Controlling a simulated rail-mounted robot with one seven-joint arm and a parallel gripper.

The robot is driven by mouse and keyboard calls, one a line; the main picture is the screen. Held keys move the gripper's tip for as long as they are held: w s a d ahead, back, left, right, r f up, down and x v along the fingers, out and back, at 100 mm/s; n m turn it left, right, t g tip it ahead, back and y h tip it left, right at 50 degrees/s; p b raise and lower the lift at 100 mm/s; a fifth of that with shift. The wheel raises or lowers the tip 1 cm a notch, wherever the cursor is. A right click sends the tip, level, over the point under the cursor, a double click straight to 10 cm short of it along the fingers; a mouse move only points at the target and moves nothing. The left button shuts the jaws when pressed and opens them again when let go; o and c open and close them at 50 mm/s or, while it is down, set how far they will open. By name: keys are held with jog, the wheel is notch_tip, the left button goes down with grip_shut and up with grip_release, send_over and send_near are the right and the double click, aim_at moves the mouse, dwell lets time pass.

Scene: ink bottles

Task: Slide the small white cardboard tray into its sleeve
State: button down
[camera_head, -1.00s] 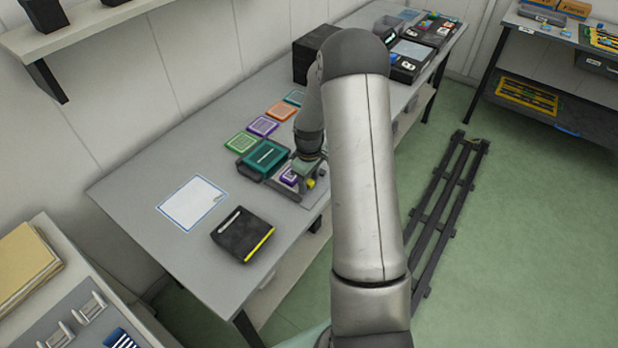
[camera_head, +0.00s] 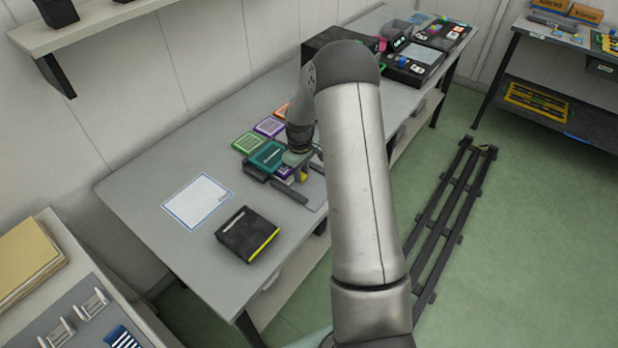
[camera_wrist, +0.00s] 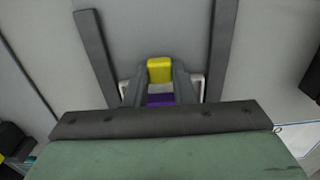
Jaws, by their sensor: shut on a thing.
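My gripper (camera_wrist: 160,82) is shut on a yellow block (camera_wrist: 160,69), with one finger on each side of it. The block also shows in the head view (camera_head: 304,177). Pale edges of the small white tray (camera_wrist: 199,88) show outside the fingers. A purple thing (camera_wrist: 160,99) shows between them, partly hidden by my gripper's body; it is small in the head view (camera_head: 284,172). A teal box (camera_head: 266,157), which looks like the sleeve, lies just left of the purple thing. Whether the tray's front end is inside it is hidden.
Two dark parallel bars flank my gripper, one left (camera_wrist: 95,55) and one right (camera_wrist: 222,50). Green (camera_head: 247,142) and purple (camera_head: 269,127) cards lie behind the teal box. A white sheet (camera_head: 198,200) and a black box with a yellow stripe (camera_head: 245,232) lie at the left, with bare table around.

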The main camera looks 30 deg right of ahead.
jog(key=shift+w+a+b, duration=0.15)
jog(key=shift+w+a, duration=0.3)
jog(key=shift+w, duration=0.4)
jog(key=shift+w+a+b, duration=0.15)
jog(key=shift+w+a, duration=0.25)
jog(key=shift+w, duration=0.45)
jog(key=shift+w+a+b, duration=0.15)
jog(key=shift+w+a, duration=0.3)
jog(key=shift+w, duration=0.4)
jog(key=c, duration=1.1)
grip_release()
jog(key=shift+c, duration=0.2)
notch_tip(320, 180, up, 18)
jog(key=b, duration=0.2)
jog(key=shift+f, duration=0.25)
